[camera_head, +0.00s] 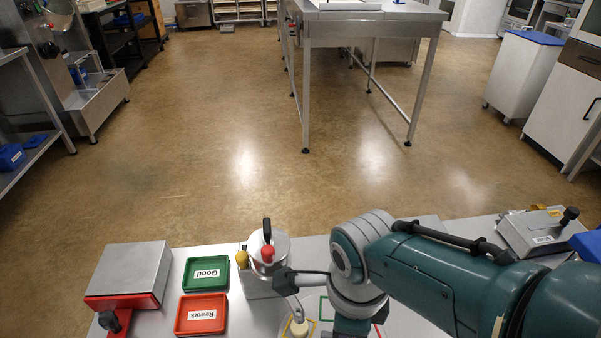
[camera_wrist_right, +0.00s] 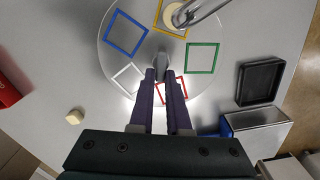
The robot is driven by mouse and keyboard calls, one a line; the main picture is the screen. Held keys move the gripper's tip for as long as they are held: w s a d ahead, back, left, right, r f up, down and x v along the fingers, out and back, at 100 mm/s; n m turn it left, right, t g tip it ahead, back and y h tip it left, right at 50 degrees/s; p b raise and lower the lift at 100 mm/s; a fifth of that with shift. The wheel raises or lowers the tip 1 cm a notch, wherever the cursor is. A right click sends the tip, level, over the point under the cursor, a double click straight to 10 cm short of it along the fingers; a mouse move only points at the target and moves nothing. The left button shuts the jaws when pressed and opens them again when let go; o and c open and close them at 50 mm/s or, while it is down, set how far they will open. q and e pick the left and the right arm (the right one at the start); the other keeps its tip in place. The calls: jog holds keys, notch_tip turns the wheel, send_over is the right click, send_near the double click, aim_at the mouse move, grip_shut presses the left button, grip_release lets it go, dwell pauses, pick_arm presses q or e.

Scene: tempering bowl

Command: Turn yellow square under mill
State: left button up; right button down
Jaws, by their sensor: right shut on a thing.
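A pale round turntable (camera_wrist_right: 150,48) bears coloured square outlines in the right wrist view. The yellow square (camera_wrist_right: 170,33) is at its top edge, with a round cream piece (camera_wrist_right: 179,17) inside it. A curved metal arm (camera_wrist_right: 205,13) reaches over that piece. The green square (camera_wrist_right: 187,58) is to its right, the blue to its left, the white and red nearer my gripper. My right gripper (camera_wrist_right: 163,76) is shut on the grey knob (camera_wrist_right: 161,60) at the turntable's middle. In the head view the silver machine (camera_head: 268,255), apparently the mill, stands left of my right arm. My left gripper is out of view.
Green "Good" (camera_head: 205,286) and red "Rework" (camera_head: 201,327) trays lie left of the machine, beside a grey box with a red front (camera_head: 130,275). In the wrist view a cream block (camera_wrist_right: 75,116) lies off the turntable, and a black tray (camera_wrist_right: 245,85) sits to the right.

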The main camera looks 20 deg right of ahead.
dwell(0.5)
jog(key=c, duration=0.9)
grip_release()
notch_tip(320, 180, up, 10)
jog(key=p, duration=0.7)
